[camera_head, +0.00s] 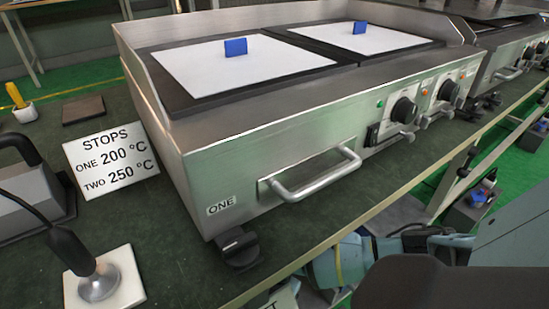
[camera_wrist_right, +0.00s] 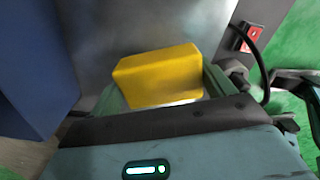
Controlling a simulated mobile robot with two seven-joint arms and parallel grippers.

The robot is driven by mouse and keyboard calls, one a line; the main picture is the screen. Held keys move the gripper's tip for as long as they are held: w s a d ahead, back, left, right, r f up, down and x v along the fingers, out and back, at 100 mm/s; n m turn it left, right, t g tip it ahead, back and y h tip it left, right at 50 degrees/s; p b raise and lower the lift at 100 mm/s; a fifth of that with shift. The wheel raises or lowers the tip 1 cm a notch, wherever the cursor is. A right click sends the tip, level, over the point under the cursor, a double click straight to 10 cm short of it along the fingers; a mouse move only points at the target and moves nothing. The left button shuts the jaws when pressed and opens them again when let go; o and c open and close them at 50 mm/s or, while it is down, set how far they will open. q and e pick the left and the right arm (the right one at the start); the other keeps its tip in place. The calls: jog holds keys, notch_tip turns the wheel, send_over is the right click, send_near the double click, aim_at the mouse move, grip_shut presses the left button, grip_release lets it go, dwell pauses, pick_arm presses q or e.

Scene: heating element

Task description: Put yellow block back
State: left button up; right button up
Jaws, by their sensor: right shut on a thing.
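In the right wrist view a yellow block (camera_wrist_right: 158,75) sits between the fingers of my right gripper (camera_wrist_right: 163,90). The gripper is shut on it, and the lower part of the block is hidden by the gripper. A grey metal surface stands behind the block. The yellow block cannot be made out in the head view. There my teal right arm (camera_head: 340,262) is low at the right, below the bench edge, and its fingers are not clear. My left gripper is not in view.
A metal griddle (camera_head: 275,150) marked ONE stands on the dark green bench (camera_head: 190,270), with two white sheets, each bearing a blue block (camera_head: 236,47). A blue shape (camera_wrist_right: 35,65) fills the wrist view's left.

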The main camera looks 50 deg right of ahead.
jog(key=shift+w, duration=0.1)
jog(key=shift+f, duration=0.1)
notch_tip(320, 180, down, 5)
jog(key=b, duration=0.2)
jog(key=shift+b, duration=0.35)
jog(key=shift+r, duration=0.2)
jog(key=shift+f, duration=0.15)
jog(key=o, duration=0.9)
notch_tip(320, 180, up, 8)
jog(key=p, duration=0.4)
jog(key=shift+f, duration=0.1)
